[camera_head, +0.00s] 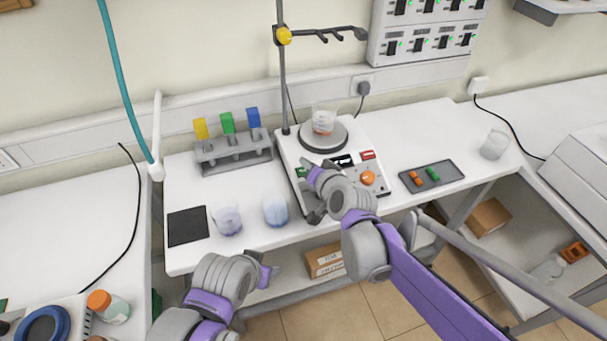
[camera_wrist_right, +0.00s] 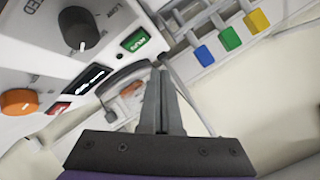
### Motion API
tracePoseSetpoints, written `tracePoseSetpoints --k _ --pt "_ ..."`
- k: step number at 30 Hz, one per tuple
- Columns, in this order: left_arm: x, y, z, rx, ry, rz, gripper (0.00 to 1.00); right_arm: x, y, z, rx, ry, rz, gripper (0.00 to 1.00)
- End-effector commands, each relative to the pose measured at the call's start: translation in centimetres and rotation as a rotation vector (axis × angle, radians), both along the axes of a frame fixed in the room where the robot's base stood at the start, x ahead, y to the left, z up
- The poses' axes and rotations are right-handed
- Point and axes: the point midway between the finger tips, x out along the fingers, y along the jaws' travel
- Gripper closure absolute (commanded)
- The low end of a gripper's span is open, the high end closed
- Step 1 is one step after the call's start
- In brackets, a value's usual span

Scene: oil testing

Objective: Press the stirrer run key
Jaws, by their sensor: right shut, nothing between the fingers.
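The stirrer (camera_head: 285,148) stands at the back of the white table, with a beaker of pale red liquid (camera_head: 323,121) on its round plate. The green run key (camera_head: 301,172) is on the left of its sloping panel; it shows large in the right wrist view (camera_wrist_right: 133,40). My right gripper (camera_head: 312,180) is over the panel's left part, its fingers shut and empty. In the right wrist view the fingertips (camera_wrist_right: 160,75) appear close to the green key; I cannot tell whether they touch it. My left gripper (camera_head: 266,273) is low, in front of the table.
The panel also has a red key (camera_head: 368,155), a display (camera_head: 343,160) and an orange knob (camera_head: 368,178). Two beakers (camera_head: 228,221) (camera_head: 276,210) stand left of the stirrer. A rack (camera_head: 235,155) is behind them, and a dark tray (camera_head: 445,170) lies to the right.

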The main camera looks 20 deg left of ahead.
Motion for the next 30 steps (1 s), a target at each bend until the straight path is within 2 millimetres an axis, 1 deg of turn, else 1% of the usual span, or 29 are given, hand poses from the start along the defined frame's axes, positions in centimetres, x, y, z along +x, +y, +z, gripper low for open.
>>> tracePoseSetpoints --k 1,3,9,30 --pt "-0.3 0.0 -0.8 0.0 0.006 0.0 0.5 0.1 0.1 -1.1 0.0 0.002 0.0 1.0" --pt "-0.5 0.0 -1.3 0.0 0.01 0.0 0.5 0.4 0.3 -1.8 -0.001 0.003 -0.001 1.0" --pt "-0.8 0.0 -2.1 0.0 0.015 0.0 0.5 0.8 0.5 -2.8 -0.001 0.001 -0.001 1.0" --pt "-0.8 0.0 -2.2 0.0 0.015 0.0 0.5 1.0 0.6 -2.9 -0.001 -0.001 -0.001 1.0"
